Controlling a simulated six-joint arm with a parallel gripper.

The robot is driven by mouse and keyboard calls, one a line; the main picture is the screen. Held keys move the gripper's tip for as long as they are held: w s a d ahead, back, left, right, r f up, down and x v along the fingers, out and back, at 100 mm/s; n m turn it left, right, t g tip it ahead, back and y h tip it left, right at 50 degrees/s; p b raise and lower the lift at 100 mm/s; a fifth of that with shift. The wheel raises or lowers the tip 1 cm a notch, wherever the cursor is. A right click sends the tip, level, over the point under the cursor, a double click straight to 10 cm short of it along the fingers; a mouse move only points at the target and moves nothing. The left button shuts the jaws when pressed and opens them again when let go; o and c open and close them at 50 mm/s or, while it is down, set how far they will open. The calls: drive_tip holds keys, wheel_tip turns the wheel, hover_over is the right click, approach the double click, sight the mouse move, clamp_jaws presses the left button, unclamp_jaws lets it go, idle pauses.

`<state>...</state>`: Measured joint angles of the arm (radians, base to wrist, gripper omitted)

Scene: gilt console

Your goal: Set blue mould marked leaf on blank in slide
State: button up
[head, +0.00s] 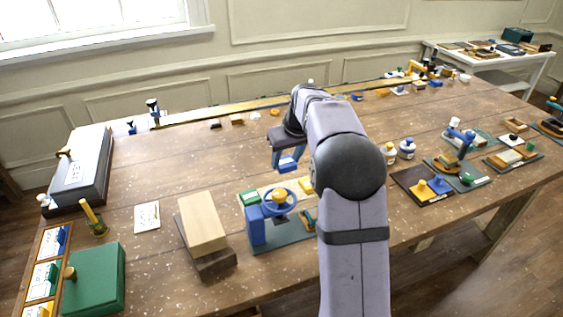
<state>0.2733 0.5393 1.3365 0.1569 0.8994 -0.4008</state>
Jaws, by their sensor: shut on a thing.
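My gripper (286,162) hangs above the table, near the middle of the view. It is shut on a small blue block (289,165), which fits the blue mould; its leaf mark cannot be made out. Below and slightly left of it stands a blue press with a handwheel (257,229) on a dark base. A pale strip with a green block (249,197) and a yellow block (306,184) lies behind the handwheel. The blank and the slide cannot be told apart clearly here, and my arm hides the right side of the press.
A pale wooden block (203,222) on a dark base and a white card (147,217) stand left of the press. A green box (95,279) and a grey box (82,170) line the left edge. Glue bottles (406,148) and small tool boards stand to the right.

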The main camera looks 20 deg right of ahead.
drive_tip(key=s+d+r+m+p, duration=0.2)
drive_tip(key=s+d+r+p, duration=0.35)
drive_tip(key=r, duration=0.25)
drive_tip(key=s+a+f+n, duration=0.1)
drive_tip(key=s+f, duration=0.6)
drive_tip(key=s, duration=0.1)
drive_tip(key=shift+a+f, duration=0.15)
drive_tip(key=shift+a, duration=0.1)
drive_tip(key=shift+s+f, duration=0.15)
drive_tip(key=shift+f, duration=0.1)
drive_tip(key=shift+f+b, duration=2.85)
drive_tip(key=shift+f, duration=0.7)
drive_tip(key=shift+f, duration=0.2)
